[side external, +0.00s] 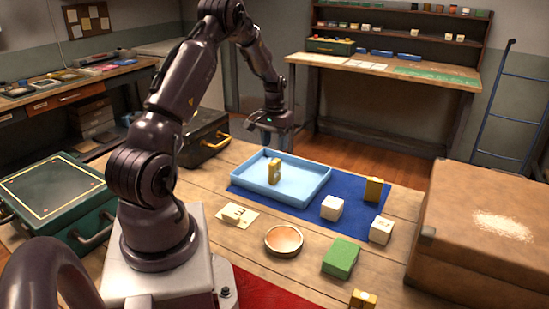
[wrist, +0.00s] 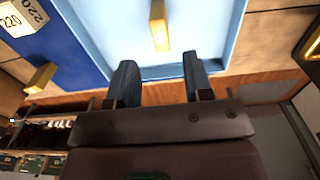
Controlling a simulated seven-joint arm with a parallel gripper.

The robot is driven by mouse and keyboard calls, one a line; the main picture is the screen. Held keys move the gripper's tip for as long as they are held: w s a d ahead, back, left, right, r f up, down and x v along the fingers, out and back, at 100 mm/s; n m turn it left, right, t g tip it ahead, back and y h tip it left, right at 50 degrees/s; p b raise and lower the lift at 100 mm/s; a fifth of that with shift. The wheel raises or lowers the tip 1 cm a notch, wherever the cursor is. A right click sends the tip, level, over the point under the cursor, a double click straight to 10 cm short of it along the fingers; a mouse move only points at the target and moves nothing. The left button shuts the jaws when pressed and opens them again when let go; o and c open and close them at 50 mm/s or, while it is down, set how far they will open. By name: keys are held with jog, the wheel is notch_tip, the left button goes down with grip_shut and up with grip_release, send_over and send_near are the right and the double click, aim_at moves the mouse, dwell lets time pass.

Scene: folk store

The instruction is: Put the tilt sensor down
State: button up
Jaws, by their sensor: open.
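A small upright yellow block (side external: 274,170), which I take for the tilt sensor though no label is readable, stands in the light blue tray (side external: 314,189). Its top shows in the wrist view (wrist: 158,25), ahead of my gripper and apart from it. The tray's pale floor (wrist: 205,32) lies around the block.
The tray rests on a blue mat (side external: 350,219). A second yellow block (side external: 374,190) and white cubes (side external: 332,207) stand to its right. A bowl (side external: 284,241), a green box (side external: 340,258) and another yellow block (side external: 362,299) are nearer. A big brown case (side external: 485,235) fills the right.

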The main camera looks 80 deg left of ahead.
notch_tip(320, 180, up, 2)
jog(key=shift+r, duration=0.1)
jog(key=w+d+r+m+t+y, duration=0.1)
jog(key=w+d+r+m+t, duration=0.2)
jog(key=d+r, duration=1.4)
jog(key=s+d+r+m+t, duration=0.1)
jog(key=s+d+m, duration=0.2)
jog(key=s+d, duration=0.3)
jog(key=s+d+r+m+t+h, duration=0.1)
jog(key=s+d, duration=0.5)
jog(key=d, duration=0.7)
jog(key=shift+s+d+r+m+t, duration=0.15)
jog(key=shift+s+r+m+t, duration=0.2)
jog(key=shift+r+m, duration=0.55)
jog(key=shift+o, duration=0.5)
jog(key=shift+f, duration=0.1)
